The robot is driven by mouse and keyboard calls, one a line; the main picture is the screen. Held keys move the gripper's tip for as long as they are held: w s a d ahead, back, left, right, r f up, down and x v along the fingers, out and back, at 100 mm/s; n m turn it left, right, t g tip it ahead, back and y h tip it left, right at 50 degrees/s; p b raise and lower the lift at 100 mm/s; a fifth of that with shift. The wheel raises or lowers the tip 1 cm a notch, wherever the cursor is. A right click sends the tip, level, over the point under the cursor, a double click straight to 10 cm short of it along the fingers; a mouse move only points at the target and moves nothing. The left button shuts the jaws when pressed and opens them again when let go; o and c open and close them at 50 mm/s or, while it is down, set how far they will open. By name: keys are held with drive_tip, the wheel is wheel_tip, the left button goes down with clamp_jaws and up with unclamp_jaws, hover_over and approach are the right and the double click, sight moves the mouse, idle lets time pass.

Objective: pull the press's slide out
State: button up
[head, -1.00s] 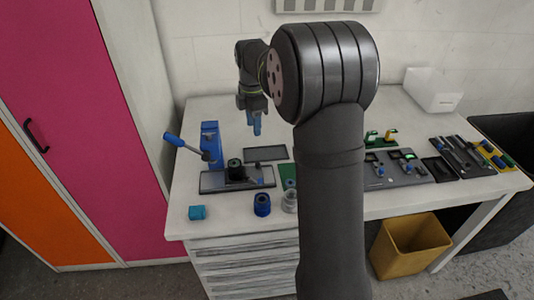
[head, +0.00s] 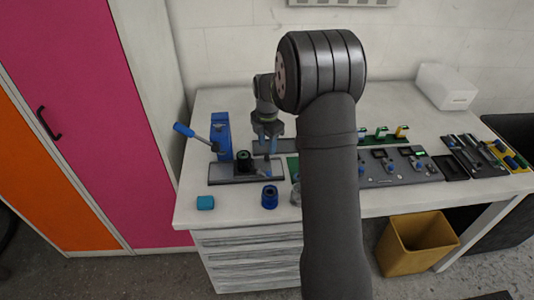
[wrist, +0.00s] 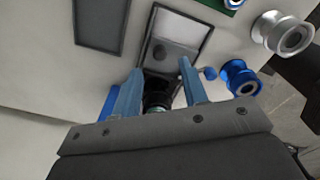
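The press has a blue column (head: 222,135) and a lever with a blue handle (head: 186,130), above a long grey base (head: 225,173). A black round part (head: 244,158) sits on the base and shows between the fingers in the wrist view (wrist: 158,92). The slide appears to be the framed grey tray with a round pad (wrist: 175,48); a small blue knob (wrist: 210,73) is beside it. My gripper (head: 268,147) is above the right part of the base, fingers pointing down. In the wrist view its blue fingers (wrist: 160,68) are apart, with no visible grip on the knob.
A blue spool (head: 269,197) and a silver one (wrist: 284,34) stand in front of the press. Grey fixtures (head: 395,168) fill the right. A white box (head: 446,87) stands at the back right.

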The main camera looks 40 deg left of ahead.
sight(267, 156)
wheel_tip(267, 156, down, 5)
drive_tip(key=shift+r, duration=0.1)
idle(0.3)
clamp_jaws()
